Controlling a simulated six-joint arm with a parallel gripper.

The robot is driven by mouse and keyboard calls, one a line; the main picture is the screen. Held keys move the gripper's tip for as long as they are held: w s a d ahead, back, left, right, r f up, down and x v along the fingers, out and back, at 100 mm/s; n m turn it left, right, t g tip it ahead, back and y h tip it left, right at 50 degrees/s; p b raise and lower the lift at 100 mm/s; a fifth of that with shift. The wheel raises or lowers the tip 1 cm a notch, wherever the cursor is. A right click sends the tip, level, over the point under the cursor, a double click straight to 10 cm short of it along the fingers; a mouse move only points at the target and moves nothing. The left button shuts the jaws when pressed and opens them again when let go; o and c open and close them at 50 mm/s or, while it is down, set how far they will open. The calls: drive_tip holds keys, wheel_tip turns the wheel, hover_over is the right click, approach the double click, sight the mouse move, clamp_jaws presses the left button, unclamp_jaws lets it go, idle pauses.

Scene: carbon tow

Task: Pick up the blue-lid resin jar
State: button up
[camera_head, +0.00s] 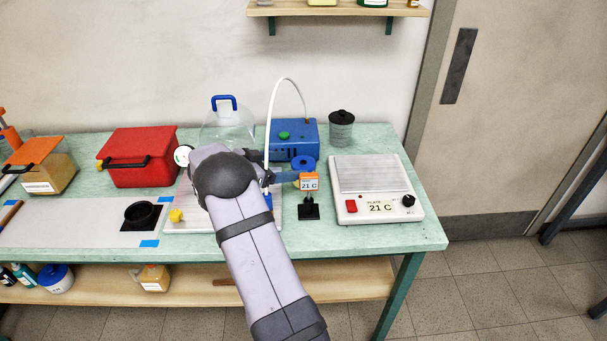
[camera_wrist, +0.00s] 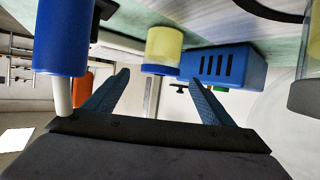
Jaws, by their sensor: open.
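The resin jar shows in the wrist view as a yellow body with a blue lid (camera_wrist: 161,50), upside down in this picture. In the head view its blue lid (camera_head: 303,162) stands beside the blue box, partly behind my gripper and the orange display. My gripper (camera_wrist: 156,80) is open and empty. In the wrist view its two blue fingers point toward the jar, one on each side of it in the picture; no contact shows. In the head view my gripper (camera_head: 284,178) is just left of the jar, and my arm hides part of the bench.
A blue box (camera_head: 293,138) with a white tube stands behind. A blue cylinder with a white tip (camera_wrist: 62,40) is near my gripper. A white hotplate (camera_head: 372,190) lies right.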

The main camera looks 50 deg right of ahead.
sight(301, 165)
drive_tip(key=shift+f+p+x, duration=0.1)
drive_tip(key=shift+p+x, duration=0.35)
drive_tip(key=shift+x, duration=1.25)
drive_tip(key=shift+f+p+x, duration=0.15)
drive_tip(key=shift+p+x, duration=0.3)
drive_tip(key=shift+x, duration=1.25)
drive_tip(key=shift+a, duration=0.15)
drive_tip(key=shift+w, duration=0.1)
drive_tip(key=c, duration=1.4)
